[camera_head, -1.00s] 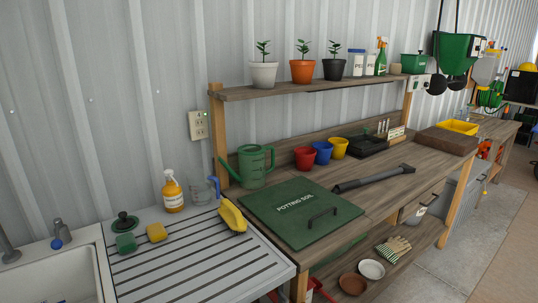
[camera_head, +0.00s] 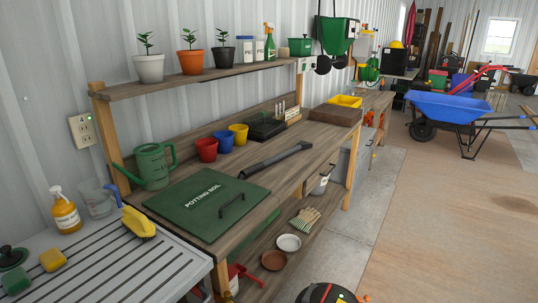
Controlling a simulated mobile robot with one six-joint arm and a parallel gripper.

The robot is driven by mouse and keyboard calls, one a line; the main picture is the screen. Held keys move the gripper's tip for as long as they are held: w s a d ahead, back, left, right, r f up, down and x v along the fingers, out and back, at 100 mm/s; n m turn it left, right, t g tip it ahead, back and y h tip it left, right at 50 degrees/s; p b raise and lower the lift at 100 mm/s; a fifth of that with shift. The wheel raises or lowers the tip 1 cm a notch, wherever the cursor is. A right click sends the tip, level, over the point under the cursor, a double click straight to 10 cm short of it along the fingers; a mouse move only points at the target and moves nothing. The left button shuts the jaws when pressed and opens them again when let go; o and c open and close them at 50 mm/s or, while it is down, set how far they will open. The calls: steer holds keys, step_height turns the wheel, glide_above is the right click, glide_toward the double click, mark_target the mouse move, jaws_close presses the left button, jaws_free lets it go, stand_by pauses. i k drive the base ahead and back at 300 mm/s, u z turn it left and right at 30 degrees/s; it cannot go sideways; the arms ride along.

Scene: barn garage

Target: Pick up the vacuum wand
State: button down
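The vacuum wand (camera_head: 276,159) is a dark grey tube with a wider angled end. It lies on the wooden potting bench (camera_head: 318,158), to the right of the green potting soil lid (camera_head: 207,203). Its near end is close to the lid's far right edge. The wand is in full view and nothing covers it. My gripper is not in view.
Red, blue and yellow pots (camera_head: 223,142) and a black tray (camera_head: 262,127) stand behind the wand. A green watering can (camera_head: 150,166) is at the left. A black and red round machine (camera_head: 328,293) sits on the floor at the bottom. Open floor (camera_head: 430,225) lies right, with a blue wheelbarrow (camera_head: 448,107) beyond.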

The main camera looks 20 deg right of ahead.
mark_target(302, 145)
steer(key=u, duration=0.7)
steer(key=k, duration=0.15)
steer(key=z, duration=3.05)
steer(key=i, duration=1.3)
